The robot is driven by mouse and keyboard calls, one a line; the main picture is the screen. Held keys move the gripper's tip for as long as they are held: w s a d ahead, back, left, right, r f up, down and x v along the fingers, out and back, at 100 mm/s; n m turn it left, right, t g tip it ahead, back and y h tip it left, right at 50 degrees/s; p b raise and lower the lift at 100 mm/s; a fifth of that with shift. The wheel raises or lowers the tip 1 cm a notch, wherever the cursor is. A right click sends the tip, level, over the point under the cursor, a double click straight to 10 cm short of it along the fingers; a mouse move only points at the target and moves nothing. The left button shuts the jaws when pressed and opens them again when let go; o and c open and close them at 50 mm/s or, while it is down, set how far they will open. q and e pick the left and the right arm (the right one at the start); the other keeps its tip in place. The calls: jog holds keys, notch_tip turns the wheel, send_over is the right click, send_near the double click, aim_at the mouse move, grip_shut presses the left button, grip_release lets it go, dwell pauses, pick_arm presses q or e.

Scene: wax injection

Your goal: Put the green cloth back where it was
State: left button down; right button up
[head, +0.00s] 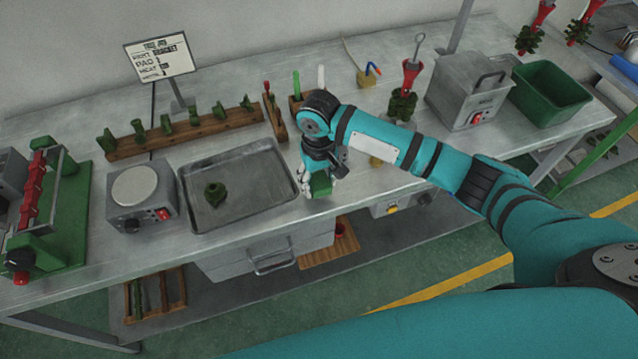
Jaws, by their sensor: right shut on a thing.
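The green cloth (320,184) is a small green piece at the fingertips of my right gripper (318,178). My right gripper is shut on it, pointing down over the front part of the bench, just right of the metal tray. My wrist and fingers hide part of the cloth. I cannot tell whether the cloth touches the bench top. My left gripper is not in view.
The grey tray (270,205) holds a dark green wax piece (214,193). A hot plate (140,196) stands left of it. A wooden rack (180,132) with green pieces is behind. A grey box machine (468,92) and green bin (552,93) stand at the right.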

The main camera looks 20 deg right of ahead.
aim_at(319, 187)
jog(key=shift+w+d, duration=0.2)
jog(key=shift+w, duration=0.35)
notch_tip(319, 187, down, 3)
jog(key=shift+s+r+p, duration=0.1)
jog(key=shift+p, duration=0.45)
jog(key=shift+f, duration=0.45)
jog(key=o, duration=0.7)
jog(key=shift+f, duration=0.1)
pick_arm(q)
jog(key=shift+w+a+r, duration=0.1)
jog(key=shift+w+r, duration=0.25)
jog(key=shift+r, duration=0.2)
pick_arm(e)
notch_tip(319, 187, up, 12)
jog(key=shift+r+b, duration=0.2)
jog(key=shift+b, duration=0.45)
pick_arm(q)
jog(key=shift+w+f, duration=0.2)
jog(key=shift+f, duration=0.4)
